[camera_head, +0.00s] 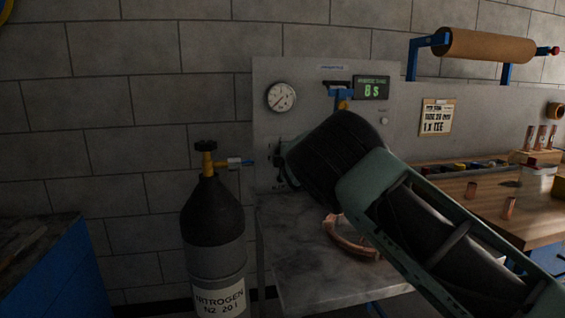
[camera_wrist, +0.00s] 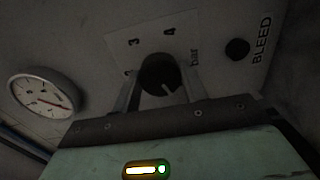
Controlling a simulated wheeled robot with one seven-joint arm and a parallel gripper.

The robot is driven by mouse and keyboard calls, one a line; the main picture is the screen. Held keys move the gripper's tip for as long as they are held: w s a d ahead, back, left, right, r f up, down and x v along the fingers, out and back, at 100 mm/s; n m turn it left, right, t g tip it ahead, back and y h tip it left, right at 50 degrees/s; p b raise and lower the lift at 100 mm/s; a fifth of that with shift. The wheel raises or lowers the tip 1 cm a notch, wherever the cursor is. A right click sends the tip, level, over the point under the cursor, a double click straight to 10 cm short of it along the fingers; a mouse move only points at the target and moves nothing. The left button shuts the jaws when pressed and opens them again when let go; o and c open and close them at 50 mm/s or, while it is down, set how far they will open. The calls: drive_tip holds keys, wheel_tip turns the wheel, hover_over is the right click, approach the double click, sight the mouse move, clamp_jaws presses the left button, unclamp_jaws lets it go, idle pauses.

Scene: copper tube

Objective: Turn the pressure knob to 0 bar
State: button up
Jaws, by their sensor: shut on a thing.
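The pressure knob (camera_wrist: 160,75) is a round black knob with a pale pointer line, on a light panel marked 2, 3, 4 and "bar" in the wrist view. The lower part of its scale is hidden by my gripper. My gripper (camera_wrist: 161,92) has one finger on each side of the knob and is shut on it. The round gauge (camera_wrist: 43,94) is at the left in the wrist view, with a red needle. In the head view the gauge (camera_head: 281,97) is on the grey panel, and my arm hides the knob.
A black BLEED button (camera_wrist: 237,49) is right of the knob. In the head view, a nitrogen cylinder (camera_head: 213,222) stands left of the bench (camera_head: 290,265). A copper coil (camera_head: 345,238) lies below my arm. A lit display (camera_head: 371,88) and a paper roll (camera_head: 490,45) are above.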

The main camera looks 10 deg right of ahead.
drive_tip(key=shift+f+n+b, duration=0.1)
drive_tip(key=shift+n+b, duration=0.45)
drive_tip(key=shift+n, duration=0.35)
drive_tip(key=o, duration=1)
drive_tip(key=s+b, duration=0.1)
drive_tip(key=s, duration=1.6)
drive_tip(key=shift+s+r+b, duration=0.2)
drive_tip(key=shift+r+b, duration=0.15)
